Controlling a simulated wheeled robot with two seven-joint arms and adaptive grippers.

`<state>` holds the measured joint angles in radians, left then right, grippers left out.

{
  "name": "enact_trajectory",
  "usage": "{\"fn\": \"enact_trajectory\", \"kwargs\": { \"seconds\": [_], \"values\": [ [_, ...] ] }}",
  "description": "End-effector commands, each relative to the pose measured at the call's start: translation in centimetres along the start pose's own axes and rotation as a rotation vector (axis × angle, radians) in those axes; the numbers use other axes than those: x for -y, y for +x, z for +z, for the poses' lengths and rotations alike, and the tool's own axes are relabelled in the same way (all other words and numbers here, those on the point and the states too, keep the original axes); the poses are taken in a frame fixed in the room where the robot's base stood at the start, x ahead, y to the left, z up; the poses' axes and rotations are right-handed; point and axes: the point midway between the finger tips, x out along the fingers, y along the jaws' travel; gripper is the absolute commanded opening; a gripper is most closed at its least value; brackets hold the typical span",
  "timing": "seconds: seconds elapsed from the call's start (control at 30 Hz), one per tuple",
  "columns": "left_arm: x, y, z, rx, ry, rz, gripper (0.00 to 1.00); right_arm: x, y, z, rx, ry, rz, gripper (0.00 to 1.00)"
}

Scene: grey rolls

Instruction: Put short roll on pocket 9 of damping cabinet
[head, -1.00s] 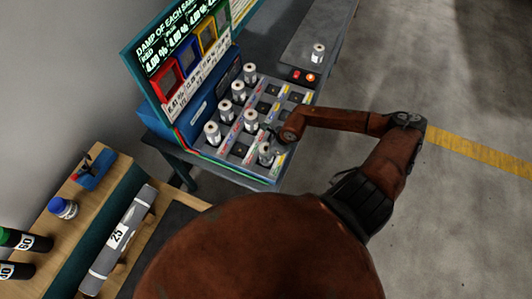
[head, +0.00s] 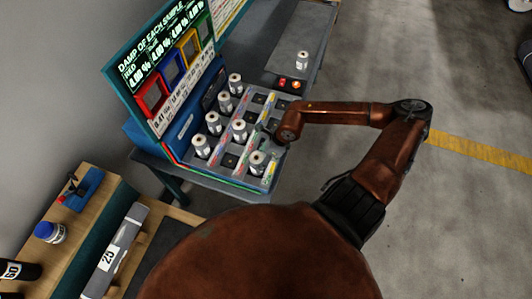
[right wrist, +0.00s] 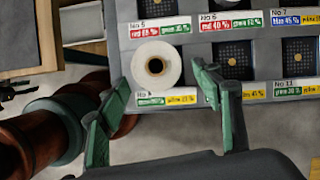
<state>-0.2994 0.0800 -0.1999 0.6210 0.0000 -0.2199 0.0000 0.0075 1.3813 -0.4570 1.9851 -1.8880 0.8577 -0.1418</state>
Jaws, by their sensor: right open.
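A short white-and-grey roll (head: 257,162) stands upright at the near corner of the damping cabinet (head: 240,181). In the right wrist view the roll (right wrist: 158,65) is seen from above, its dark bore facing me. It stands in the corner pocket below label No 5, and the label under it, apparently No 9, is partly covered. My right gripper (right wrist: 161,78) is open, with its green fingers apart on either side of the roll's near edge. In the head view the right gripper (head: 272,139) is mostly hidden by its arm. My left gripper is not in view.
Several other rolls (head: 200,146) stand in the cabinet, mostly along its back row. Another roll (head: 302,60) stands on the side table (head: 291,45).

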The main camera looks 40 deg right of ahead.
Motion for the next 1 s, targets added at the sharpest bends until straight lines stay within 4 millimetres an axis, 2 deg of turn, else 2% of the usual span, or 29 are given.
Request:
{"fn": "enact_trajectory", "kwargs": {
  "seconds": [0.1, 0.2, 0.4, 1.0],
  "values": [
    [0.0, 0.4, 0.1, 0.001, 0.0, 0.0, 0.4, 0.1, -2.3, -0.2, -0.004, -0.002, -0.003, 0.6],
    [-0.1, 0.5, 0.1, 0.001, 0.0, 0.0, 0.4, 0.0, -3.8, -0.2, -0.004, -0.002, -0.001, 0.6],
    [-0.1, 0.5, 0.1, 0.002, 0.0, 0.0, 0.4, 0.0, -5.5, 0.0, 0.0, 0.0, -0.001, 0.6],
    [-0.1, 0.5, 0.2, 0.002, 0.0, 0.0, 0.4, 0.0, -5.8, 0.0, 0.0, 0.0, 0.0, 0.6]
  ]
}}
